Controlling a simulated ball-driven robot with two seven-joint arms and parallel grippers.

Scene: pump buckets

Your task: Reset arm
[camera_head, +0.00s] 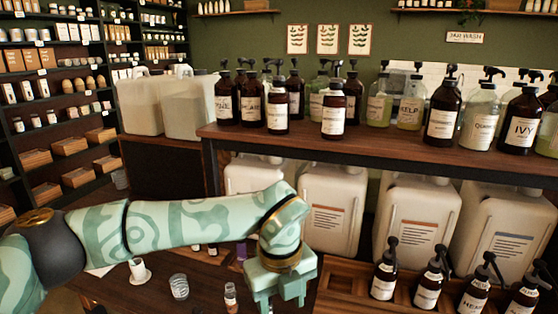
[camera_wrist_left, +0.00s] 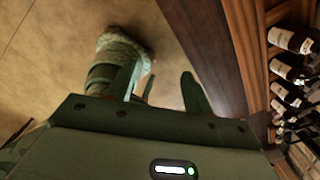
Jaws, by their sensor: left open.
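My left arm comes in from the left in the head view, across the front of the scene. My left gripper (camera_head: 282,300) hangs over the lower dark wooden table, fingers pointing down, open with nothing between them. It is left of the wooden crate of pump bottles (camera_head: 338,291) and near a small amber bottle (camera_head: 231,297). In the left wrist view the open gripper (camera_wrist_left: 162,87) is over tan floor beside a dark wooden edge (camera_wrist_left: 212,55). My right gripper is not in view.
A clear glass (camera_head: 179,286) and a white cup (camera_head: 138,268) stand on the lower table. Behind, a raised wooden shelf (camera_head: 380,151) carries several labelled pump bottles. Large white jugs (camera_head: 333,205) stand beneath it. Stocked shelving (camera_head: 60,100) is at far left.

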